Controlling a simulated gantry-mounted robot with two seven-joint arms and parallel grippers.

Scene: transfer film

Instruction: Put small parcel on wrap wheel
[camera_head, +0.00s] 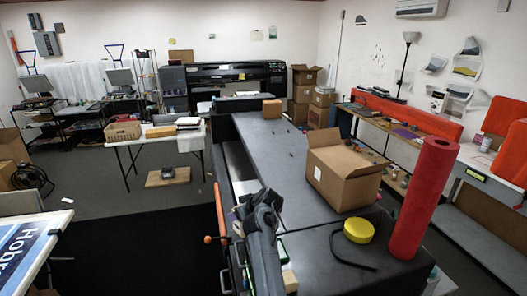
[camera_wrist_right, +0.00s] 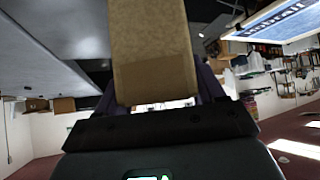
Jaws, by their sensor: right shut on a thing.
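The small parcel (camera_wrist_right: 152,50) is a plain brown cardboard block, seen close up in the right wrist view. My right gripper (camera_wrist_right: 155,92) is shut on it, with a dark purple finger on each side. The parcel's far end runs out of the top of that view. My dark right arm shows in the head view beside the long black table's left edge. A small tan block (camera_head: 290,281) shows next to it; I cannot tell if this is the parcel. I cannot clearly pick out the wrap wheel; a dark wheel-like reel (camera_head: 33,179) stands at far left. My left gripper is not in view.
The long black table (camera_head: 290,170) bears an open carton (camera_head: 342,170), a yellow disc (camera_head: 358,230) with a black strap, and an upright red roll (camera_head: 424,198). A brown box (camera_head: 272,109) sits at its far end. The dark floor mat (camera_head: 140,250) is clear.

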